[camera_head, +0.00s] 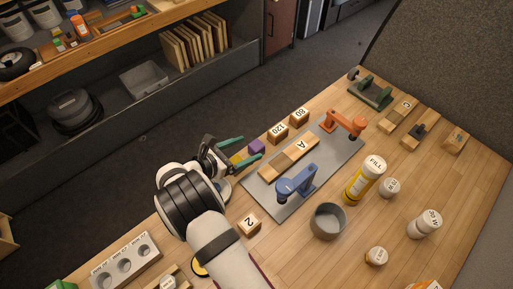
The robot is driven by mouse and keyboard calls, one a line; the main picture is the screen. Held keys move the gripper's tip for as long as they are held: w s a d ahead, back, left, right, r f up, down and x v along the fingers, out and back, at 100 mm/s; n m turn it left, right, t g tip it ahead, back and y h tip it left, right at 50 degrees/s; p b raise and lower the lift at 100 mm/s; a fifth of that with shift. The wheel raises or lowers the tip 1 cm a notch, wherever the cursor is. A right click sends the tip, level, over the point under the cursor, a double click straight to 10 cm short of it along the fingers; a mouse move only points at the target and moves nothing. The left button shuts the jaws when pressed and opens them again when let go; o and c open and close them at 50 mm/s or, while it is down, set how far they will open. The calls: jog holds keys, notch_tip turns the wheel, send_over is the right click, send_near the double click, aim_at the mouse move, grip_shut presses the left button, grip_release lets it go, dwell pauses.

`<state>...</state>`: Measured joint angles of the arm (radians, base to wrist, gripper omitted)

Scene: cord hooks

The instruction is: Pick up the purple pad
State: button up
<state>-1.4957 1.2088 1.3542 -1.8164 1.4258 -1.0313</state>
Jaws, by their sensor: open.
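The purple pad (257,146) is a small purple block near the table's left edge, beside the grey plate. My gripper (251,149) has green fingers and reaches in from the left. It is open, with one finger on each side and the purple pad at the opening between the fingertips. I cannot tell whether either finger touches the pad. A small yellow thing (238,158) shows between the fingers nearer my wrist, partly hidden.
The grey plate (262,198) bears a blue clamp (297,184), an orange clamp (345,124) and a wooden strip marked A (290,156). Wooden blocks marked 120 (278,132) and 80 (299,117) stand just beyond the pad. A yellow FILL bottle (362,183) and grey cup (327,221) stand right.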

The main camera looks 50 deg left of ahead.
aim_at(256, 149)
jog(key=x, duration=0.2)
jog(key=shift+w+f, duration=0.2)
grip_shut()
jog(key=shift+r, duration=0.2)
